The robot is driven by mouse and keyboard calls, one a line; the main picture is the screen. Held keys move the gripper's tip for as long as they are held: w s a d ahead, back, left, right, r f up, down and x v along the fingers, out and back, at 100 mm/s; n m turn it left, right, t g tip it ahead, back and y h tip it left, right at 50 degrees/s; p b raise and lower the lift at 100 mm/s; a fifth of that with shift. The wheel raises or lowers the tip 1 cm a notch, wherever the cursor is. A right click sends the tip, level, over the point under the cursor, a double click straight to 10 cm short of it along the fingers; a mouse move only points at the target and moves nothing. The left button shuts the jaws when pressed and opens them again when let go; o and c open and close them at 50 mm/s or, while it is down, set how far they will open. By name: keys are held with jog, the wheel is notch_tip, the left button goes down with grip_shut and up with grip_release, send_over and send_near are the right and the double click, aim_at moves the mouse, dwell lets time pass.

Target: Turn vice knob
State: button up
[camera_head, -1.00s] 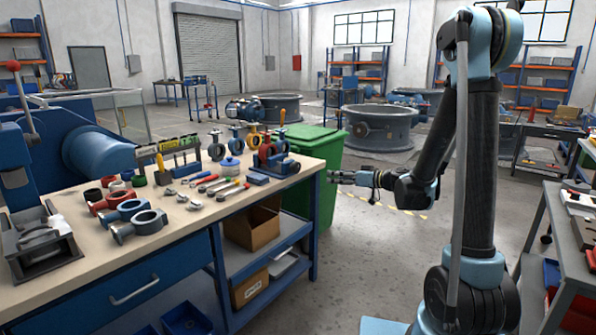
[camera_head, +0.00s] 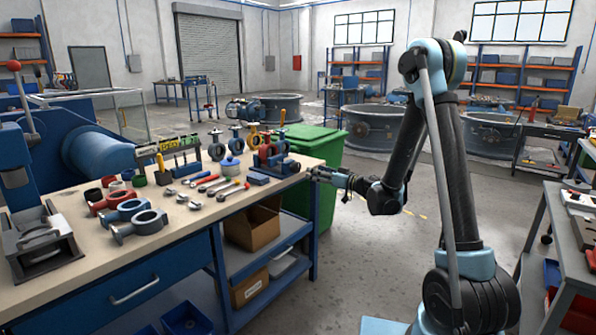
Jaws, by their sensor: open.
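A small vice (camera_head: 272,158) with a red and dark body and a blue base stands at the right end of the workbench (camera_head: 195,228). Its knob is too small to make out clearly. My gripper (camera_head: 312,174) is just to the right of the vice, near the bench's right edge, at about bench-top height. It points left at the vice and appears apart from it. Its fingers look open and nothing shows between them.
Hand tools (camera_head: 207,183) and valve parts (camera_head: 140,222) lie on the bench left of the vice. A green bin (camera_head: 325,150) stands behind the bench's right end. A grey cart (camera_head: 560,225) is at the right.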

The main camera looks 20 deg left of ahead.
aim_at(299, 168)
jog(key=x, duration=1)
jog(key=shift+w+a, duration=0.1)
jog(key=shift+a, duration=0.05)
jog(key=shift+w, duration=0.1)
jog(key=c, duration=1)
